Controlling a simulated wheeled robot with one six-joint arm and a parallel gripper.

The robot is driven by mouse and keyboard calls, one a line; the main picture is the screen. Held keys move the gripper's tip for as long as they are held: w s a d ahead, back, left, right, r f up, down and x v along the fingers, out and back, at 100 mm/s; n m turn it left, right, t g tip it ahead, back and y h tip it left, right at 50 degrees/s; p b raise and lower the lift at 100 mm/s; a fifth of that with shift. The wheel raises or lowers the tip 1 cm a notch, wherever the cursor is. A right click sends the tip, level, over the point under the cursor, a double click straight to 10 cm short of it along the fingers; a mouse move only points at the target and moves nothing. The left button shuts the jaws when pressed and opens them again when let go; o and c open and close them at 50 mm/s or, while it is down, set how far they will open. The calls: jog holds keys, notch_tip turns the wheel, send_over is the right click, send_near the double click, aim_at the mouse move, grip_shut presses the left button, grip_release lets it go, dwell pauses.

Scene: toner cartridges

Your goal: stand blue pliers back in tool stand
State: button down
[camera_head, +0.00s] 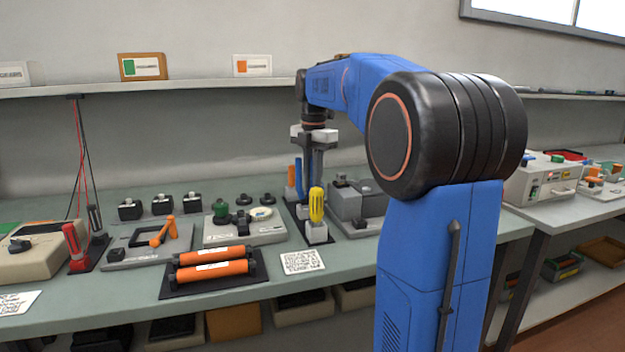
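The tool stand is a dark base with pale grey holder blocks (316,233) near the middle of the bench. A yellow-handled tool (317,203) stands upright in its front block. Behind it, a narrow blue handle (299,178), probably the blue pliers, shows upright next to an orange handle (291,175). My gripper (312,190) points straight down over the stand, just right of the blue handle and behind the yellow one. Its fingertips are partly hidden by the yellow handle. I cannot tell whether the fingers touch the blue handle or how far apart they are.
Left of the stand are a grey device (245,228) with round parts and orange toner rollers (212,265) on a dark tray. A printed card (302,262) lies in front of the stand. A grey boxy unit (357,205) stands close on the right, partly behind my arm.

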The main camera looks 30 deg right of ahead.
jog(key=shift+f, duration=0.2)
jog(key=c, duration=1.6)
grip_release()
notch_tip(320, 180, up, 17)
jog(key=shift+s+d+r, duration=0.1)
jog(key=shift+s+r, duration=0.05)
jog(key=shift+r, duration=0.05)
